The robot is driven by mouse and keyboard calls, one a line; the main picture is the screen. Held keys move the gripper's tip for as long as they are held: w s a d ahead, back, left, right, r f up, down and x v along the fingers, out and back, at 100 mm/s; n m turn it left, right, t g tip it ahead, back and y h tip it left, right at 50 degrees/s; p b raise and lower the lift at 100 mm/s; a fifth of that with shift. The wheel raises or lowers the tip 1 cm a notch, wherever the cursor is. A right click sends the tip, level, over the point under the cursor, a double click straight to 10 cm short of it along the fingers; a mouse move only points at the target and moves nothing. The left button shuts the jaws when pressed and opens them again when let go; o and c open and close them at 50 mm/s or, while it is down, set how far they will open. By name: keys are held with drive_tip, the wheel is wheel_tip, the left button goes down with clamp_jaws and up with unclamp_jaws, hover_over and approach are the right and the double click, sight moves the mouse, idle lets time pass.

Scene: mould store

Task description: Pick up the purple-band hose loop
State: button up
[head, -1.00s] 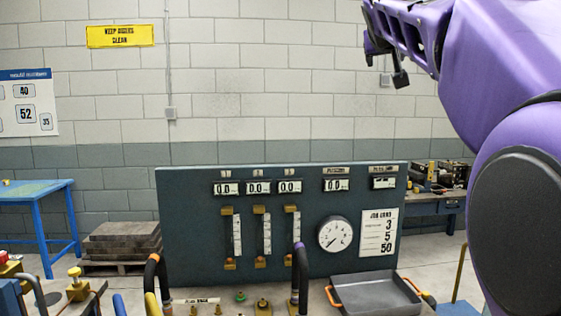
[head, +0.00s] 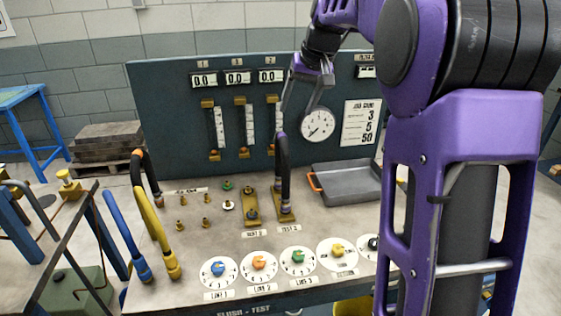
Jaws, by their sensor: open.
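The purple-band hose loop (head: 285,175) is a black hose arch with a purple band at its upper left. It stands upright on the bench, with its near end at the right brass block (head: 287,213). My gripper (head: 304,104) is open above and slightly right of the loop's top, in front of the panel. It appears apart from the loop, and nothing shows between its fingers.
An orange-band black hose (head: 149,180), a yellow hose (head: 155,235) and a blue hose (head: 122,232) stand at the left. A grey tray (head: 345,183) lies right of the loop. The gauge panel (head: 180,140) rises behind. Several dials line the front, including a blue-knobbed one (head: 218,270).

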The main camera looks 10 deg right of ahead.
sight(285, 136)
drive_tip(key=x, duration=1.1)
drive_tip(key=shift+w+f+b, duration=0.15)
drive_tip(key=shift+f+b, duration=0.05)
drive_tip(key=shift+b, duration=0.15)
drive_tip(key=shift+w+x, duration=0.15)
drive_tip(key=shift+x, duration=1.15)
drive_tip(key=shift+w+x, duration=0.2)
drive_tip(key=shift+x, duration=1.15)
drive_tip(key=shift+a+r, duration=0.15)
drive_tip(key=shift+r, duration=0.1)
clamp_jaws()
